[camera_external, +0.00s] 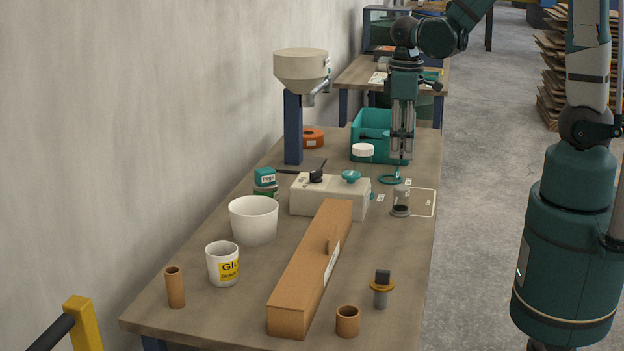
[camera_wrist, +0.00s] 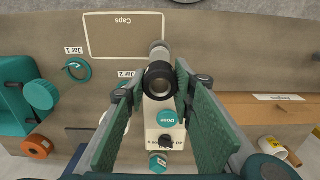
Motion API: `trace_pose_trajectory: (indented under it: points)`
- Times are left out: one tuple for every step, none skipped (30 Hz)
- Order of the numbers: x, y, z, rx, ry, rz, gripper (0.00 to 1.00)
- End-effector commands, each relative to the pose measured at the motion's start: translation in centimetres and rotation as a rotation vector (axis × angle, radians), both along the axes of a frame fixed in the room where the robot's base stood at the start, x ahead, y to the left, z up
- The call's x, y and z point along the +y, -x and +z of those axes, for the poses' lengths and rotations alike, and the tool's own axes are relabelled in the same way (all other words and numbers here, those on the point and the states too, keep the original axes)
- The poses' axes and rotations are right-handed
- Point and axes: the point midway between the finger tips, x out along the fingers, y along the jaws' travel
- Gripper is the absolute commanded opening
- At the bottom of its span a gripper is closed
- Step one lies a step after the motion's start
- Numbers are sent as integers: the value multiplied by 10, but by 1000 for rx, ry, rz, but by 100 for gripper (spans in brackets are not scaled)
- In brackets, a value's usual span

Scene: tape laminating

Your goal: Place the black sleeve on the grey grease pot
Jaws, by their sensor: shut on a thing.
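My gripper (camera_external: 402,157) points straight down over the right side of the bench, its two fingers close together. In the wrist view, the tips of my gripper (camera_wrist: 161,85) are at either side of a black sleeve (camera_wrist: 160,72), a dark ring with a light opening. The gripper is shut on this sleeve. In the external view I cannot make the sleeve out between the fingers. The grey grease pot (camera_external: 401,193), a small cylinder with a dark lower part, stands upright below the fingertips. In the wrist view the pot (camera_wrist: 159,48) shows just beyond the sleeve, partly hidden by it.
A cream block with a teal button (camera_external: 330,198) stands left of the pot. A marked rectangle (camera_external: 424,203) lies right of it, and a teal ring (camera_external: 391,179) behind. A teal crate (camera_external: 370,125) stands farther back.

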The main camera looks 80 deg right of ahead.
Motion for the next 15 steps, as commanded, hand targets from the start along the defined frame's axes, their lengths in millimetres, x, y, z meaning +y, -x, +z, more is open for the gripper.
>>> trace_pose_trajectory:
  points:
    - [0,-1,-8,0,0,0,13]
    - [0,-1,-11,0,0,0,13]
    - [0,-1,-16,0,0,0,13]
    - [0,0,-19,0,0,0,13]
    - [0,0,-23,0,0,0,13]
    - [0,-1,-27,0,0,0,13]
    - [0,-1,-29,0,0,0,13]
    - [0,0,-32,0,0,0,13]
    - [0,0,-35,0,0,0,13]
    - [0,0,-36,0,0,0,13]
    - [0,0,-38,0,0,0,13]
    - [0,0,-39,0,0,0,13]
    - [0,0,-40,0,0,0,13]
    - [0,0,-40,0,0,0,13]
    - [0,0,-40,0,0,0,13]
